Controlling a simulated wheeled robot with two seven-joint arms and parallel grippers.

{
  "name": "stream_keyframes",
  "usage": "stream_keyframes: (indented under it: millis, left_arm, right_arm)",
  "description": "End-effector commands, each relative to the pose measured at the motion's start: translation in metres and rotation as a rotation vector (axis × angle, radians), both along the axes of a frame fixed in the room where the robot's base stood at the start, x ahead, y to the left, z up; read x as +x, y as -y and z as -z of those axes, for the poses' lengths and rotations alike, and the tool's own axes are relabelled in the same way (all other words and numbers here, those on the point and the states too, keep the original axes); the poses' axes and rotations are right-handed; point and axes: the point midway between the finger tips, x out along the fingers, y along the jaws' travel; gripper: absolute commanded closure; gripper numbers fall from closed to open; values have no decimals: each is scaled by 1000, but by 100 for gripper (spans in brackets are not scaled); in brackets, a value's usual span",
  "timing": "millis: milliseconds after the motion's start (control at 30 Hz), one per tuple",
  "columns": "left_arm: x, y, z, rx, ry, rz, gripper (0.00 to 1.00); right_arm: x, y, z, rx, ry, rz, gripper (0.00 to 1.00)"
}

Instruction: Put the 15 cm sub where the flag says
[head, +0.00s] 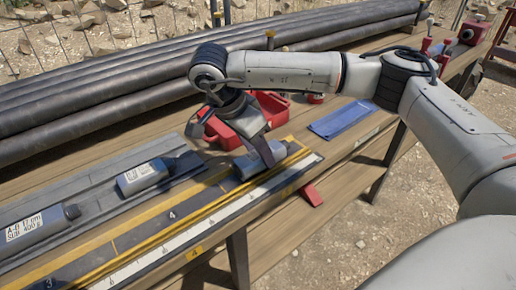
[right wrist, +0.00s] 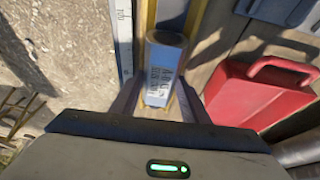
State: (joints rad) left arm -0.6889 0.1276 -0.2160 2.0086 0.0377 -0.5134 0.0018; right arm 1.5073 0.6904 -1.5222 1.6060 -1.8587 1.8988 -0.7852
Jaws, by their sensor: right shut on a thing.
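My right gripper (head: 262,152) is shut on a grey cylindrical sub (head: 246,168), low at the right end of the dark, yellow-edged numbered strip (head: 205,208). In the right wrist view the held sub (right wrist: 164,65) lies between the two fingers, with a white label too blurred to read its length. Two other labelled grey subs lie in the grey tray (head: 100,188) on the left. A small red flag-like piece (head: 311,195) hangs at the bench's front edge. My left gripper is not in view.
A red toolbox (head: 228,130) stands just behind my right gripper. Long dark pipes (head: 110,82) run along the back. A white scale (head: 240,208) follows the front edge.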

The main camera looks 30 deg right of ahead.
Motion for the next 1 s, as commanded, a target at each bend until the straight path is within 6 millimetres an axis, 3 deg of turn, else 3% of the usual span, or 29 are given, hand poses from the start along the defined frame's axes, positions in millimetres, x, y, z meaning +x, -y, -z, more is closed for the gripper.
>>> stream_keyframes:
  millis: [233,267,367,567,667,1000]
  left_arm:
    - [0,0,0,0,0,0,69]
    - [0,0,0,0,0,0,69]
    - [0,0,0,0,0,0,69]
    - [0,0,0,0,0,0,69]
    - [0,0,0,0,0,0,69]
    - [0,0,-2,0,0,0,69]
  right_arm:
    - [0,0,0,0,1,1,90]
    - [0,0,0,0,1,1,54]
    - [0,0,0,0,1,1,37]
    - [0,0,0,0,1,0,37]
    - [0,0,1,0,0,0,24]
    - [0,0,-3,0,1,0,24]
